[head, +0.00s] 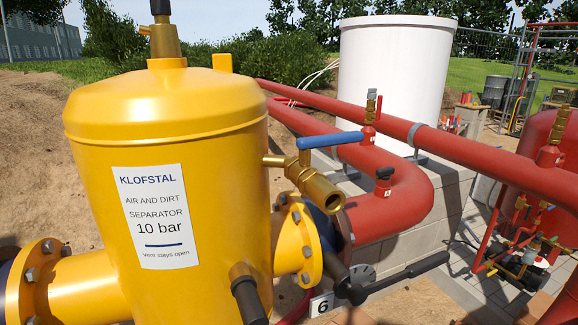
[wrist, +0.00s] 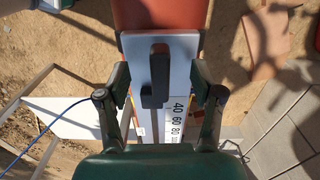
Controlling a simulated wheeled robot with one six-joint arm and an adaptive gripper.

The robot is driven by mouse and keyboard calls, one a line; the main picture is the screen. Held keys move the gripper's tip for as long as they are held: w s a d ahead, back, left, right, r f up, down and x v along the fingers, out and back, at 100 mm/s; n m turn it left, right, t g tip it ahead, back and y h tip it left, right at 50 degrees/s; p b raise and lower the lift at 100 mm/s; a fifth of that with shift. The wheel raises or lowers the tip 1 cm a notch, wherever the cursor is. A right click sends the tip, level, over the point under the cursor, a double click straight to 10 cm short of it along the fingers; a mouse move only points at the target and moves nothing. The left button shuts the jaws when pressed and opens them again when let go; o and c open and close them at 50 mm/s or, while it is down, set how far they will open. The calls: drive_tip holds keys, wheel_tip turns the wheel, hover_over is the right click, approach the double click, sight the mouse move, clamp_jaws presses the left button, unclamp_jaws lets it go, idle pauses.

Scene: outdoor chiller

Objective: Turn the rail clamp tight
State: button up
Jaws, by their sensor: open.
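In the wrist view a dark upright handle (wrist: 155,76), which looks like the rail clamp's knob, stands on a light grey plate (wrist: 182,48). Below the plate runs a white rail with a scale (wrist: 177,118) marked 40, 60 and 80. My gripper (wrist: 161,78) is open, with one dark finger to the left of the plate and one to the right. The handle lies between the fingers, with gaps on both sides. Whether a finger touches the plate's edges cannot be told. I cannot make out the clamp or my gripper in the head view.
An orange-red part (wrist: 142,14) lies beyond the plate. A blue cable (wrist: 45,131) and a pale frame (wrist: 65,112) are at left, paving (wrist: 285,130) at right. The head view shows a yellow separator (head: 90,185), red pipes (head: 480,167) and a white tank (head: 392,75).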

drive_tip(key=shift+r, duration=3.6)
